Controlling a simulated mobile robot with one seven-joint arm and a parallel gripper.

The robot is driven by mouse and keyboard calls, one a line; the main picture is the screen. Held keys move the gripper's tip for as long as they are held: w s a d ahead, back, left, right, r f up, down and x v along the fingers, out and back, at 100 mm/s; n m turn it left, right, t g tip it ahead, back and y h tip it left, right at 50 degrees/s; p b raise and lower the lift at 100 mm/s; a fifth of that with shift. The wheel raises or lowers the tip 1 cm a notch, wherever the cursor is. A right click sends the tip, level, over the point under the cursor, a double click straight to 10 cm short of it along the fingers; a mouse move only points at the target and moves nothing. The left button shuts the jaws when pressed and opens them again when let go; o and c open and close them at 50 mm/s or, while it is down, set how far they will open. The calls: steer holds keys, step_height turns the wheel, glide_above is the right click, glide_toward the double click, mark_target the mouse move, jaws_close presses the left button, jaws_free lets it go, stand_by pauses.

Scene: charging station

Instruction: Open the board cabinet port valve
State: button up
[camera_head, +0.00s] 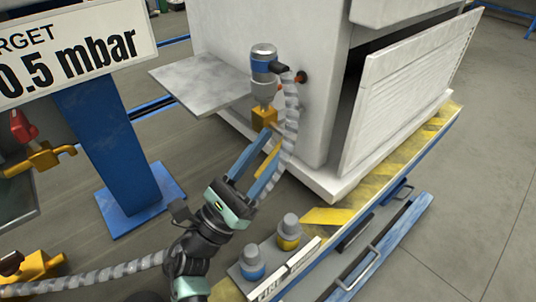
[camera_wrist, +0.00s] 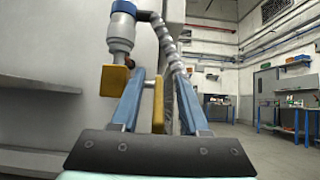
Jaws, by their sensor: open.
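The cabinet (camera_head: 325,60) is white, with a port assembly on its left side. A grey and blue cylinder (camera_head: 264,60) stands upright there, above a yellow block (camera_head: 264,117). In the wrist view the cylinder (camera_wrist: 121,28) and yellow block (camera_wrist: 115,80) are at upper left. A yellow plate (camera_wrist: 158,110) shows between my fingers, near a thin grey rod; I cannot tell whether it touches them. My gripper (camera_head: 274,143) has two blue fingers spread apart, just below the yellow block. The wrist view also shows my gripper (camera_wrist: 158,72) open. The valve's exact handle is unclear.
A ribbed grey hose (camera_head: 291,115) hangs close beside the fingers. A flat shelf (camera_head: 200,82) juts from the cabinet to the left. Two capped fittings (camera_head: 288,232) (camera_head: 252,262) stand on the base below. A red-handled valve (camera_head: 20,127) is at far left.

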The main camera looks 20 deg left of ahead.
mark_target(268, 159)
step_height(268, 159, up, 7)
steer(key=p, duration=0.3)
steer(key=shift+r, duration=0.15)
steer(key=shift+c, duration=0.2)
